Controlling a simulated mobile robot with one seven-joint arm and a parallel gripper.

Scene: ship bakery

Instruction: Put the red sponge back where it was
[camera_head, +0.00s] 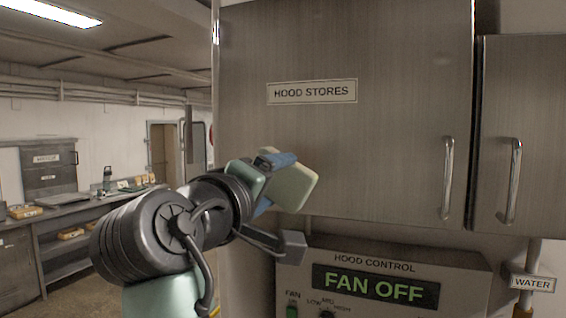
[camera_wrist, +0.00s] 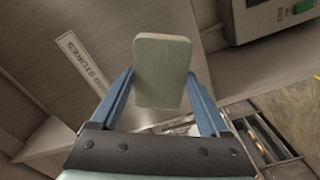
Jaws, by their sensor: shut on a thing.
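My gripper (camera_head: 277,182) is raised in front of the hood cupboard in the head view, with its blue fingers shut on a pale block (camera_head: 297,190). The block is flat with rounded corners, like a sponge, and looks cream to grey-green rather than red. In the wrist view the block (camera_wrist: 162,70) sits between the two blue fingers of my gripper (camera_wrist: 160,88) and sticks out past their tips. No red sponge shows in either view.
A steel cupboard labelled HOOD STORES (camera_head: 390,140) is shut, with an upright handle (camera_head: 447,178). Below it is a hood control panel (camera_head: 385,262) reading FAN OFF. A second shut door (camera_head: 525,110) is at right. A counter (camera_head: 85,208) with goods stands far left.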

